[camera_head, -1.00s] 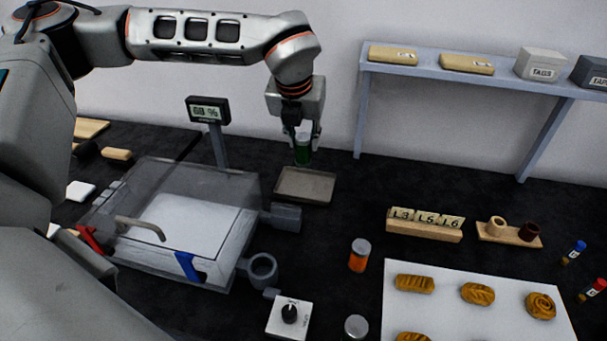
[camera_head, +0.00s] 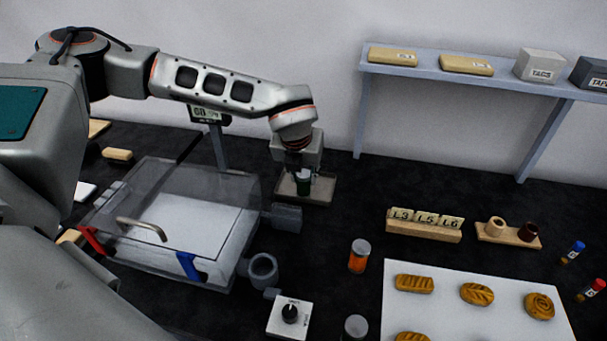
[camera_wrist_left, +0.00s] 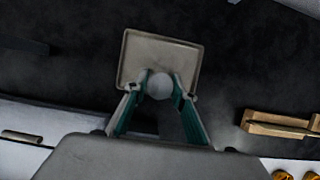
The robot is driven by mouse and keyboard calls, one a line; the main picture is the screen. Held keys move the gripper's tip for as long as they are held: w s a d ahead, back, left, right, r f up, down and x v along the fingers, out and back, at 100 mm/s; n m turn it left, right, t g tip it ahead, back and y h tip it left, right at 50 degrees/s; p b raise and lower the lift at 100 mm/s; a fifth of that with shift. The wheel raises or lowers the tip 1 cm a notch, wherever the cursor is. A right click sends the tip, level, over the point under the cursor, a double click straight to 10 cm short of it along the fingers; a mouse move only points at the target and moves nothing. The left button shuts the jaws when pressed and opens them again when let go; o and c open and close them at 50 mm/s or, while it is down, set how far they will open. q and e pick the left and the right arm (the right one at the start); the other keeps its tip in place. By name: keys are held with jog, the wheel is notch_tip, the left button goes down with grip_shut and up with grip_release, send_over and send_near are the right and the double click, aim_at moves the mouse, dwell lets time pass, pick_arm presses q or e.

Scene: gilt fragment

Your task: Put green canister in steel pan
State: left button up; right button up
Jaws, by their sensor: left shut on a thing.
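The green canister (camera_head: 303,186) has a pale lid and is upright between the fingers of my left gripper (camera_head: 304,184), which is shut on it. In the left wrist view the round pale lid (camera_wrist_left: 159,86) shows between the fingertips (camera_wrist_left: 158,92). The steel pan (camera_head: 321,195) is a shallow rectangular tray on the dark bench. Whether the canister's base touches the pan is not clear. My right gripper is not in view.
A clear-lidded box (camera_head: 190,220) with a handle stands left of the pan, a display on a post (camera_head: 214,130) behind it. An orange jar (camera_head: 359,256), a block holder (camera_head: 424,229) and a white board of pastries (camera_head: 450,305) are to the right. A shelf (camera_head: 480,78) is at the back.

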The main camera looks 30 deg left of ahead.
pick_arm(q)
jog(key=shift+f, duration=0.15)
jog(key=o, duration=1.1)
jog(key=shift+r, duration=0.45)
jog(key=v, duration=1.1)
jog(key=shift+s+r, duration=0.15)
jog(key=shift+r, duration=0.1)
jog(key=shift+s+f, duration=0.1)
